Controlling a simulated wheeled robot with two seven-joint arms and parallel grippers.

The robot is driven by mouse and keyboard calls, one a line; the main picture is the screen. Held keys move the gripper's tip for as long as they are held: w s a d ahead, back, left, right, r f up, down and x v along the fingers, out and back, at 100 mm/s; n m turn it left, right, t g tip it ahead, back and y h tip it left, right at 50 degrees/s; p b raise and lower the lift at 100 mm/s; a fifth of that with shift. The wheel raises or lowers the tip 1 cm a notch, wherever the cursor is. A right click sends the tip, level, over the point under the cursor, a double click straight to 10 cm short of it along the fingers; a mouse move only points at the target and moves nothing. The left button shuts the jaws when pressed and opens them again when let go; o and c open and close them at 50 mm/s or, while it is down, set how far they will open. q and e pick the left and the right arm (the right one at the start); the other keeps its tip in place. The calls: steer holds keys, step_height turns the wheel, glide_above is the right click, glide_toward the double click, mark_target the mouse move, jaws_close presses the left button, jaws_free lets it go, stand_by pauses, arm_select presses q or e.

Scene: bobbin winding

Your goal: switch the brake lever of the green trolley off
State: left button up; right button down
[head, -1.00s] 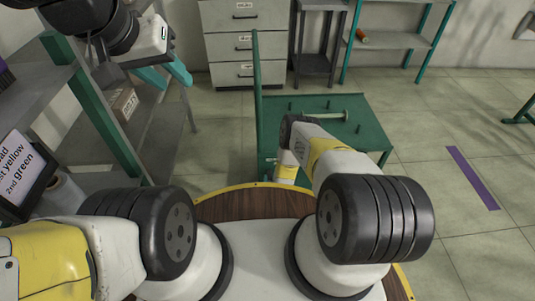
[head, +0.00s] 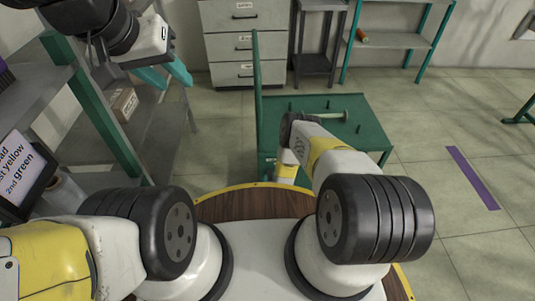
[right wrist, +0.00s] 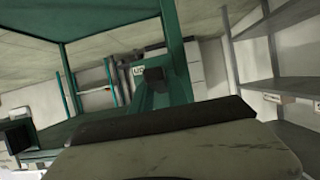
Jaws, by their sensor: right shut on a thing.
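The green trolley (head: 318,107) stands ahead of me with its flat top, short pegs and an upright panel on its left. My right arm reaches down to the trolley's near side, and its gripper is hidden there in the head view. In the right wrist view, my right gripper (right wrist: 160,88) is close against the green frame, shut on a small dark block (right wrist: 153,73) that appears to be the brake lever. The lever's position cannot be read clearly.
A grey shelf (head: 150,125) with a cardboard box stands at the left. Drawers (head: 243,45) and a green-legged shelf (head: 393,42) stand at the back. A spool-like bar (head: 318,116) lies on the trolley top. Floor to the right is clear, with a purple strip (head: 471,177).

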mark_target(269, 175)
steer(key=shift+r, duration=0.15)
steer(key=g, duration=0.1)
steer(key=r+g, duration=0.1)
steer(key=g, duration=0.1)
steer(key=shift+w+r+g, duration=0.1)
steer(key=shift+r+g, duration=0.15)
steer(key=shift+g, duration=0.05)
steer(key=shift+w+r+g, duration=0.1)
steer(key=shift+r+g, duration=0.2)
steer(key=shift+g, duration=0.5)
steer(key=shift+r+g, duration=0.3)
steer(key=shift+g, duration=0.5)
steer(key=shift+w, duration=0.1)
steer(key=c, duration=1.3)
jaws_free()
steer(key=v, duration=0.8)
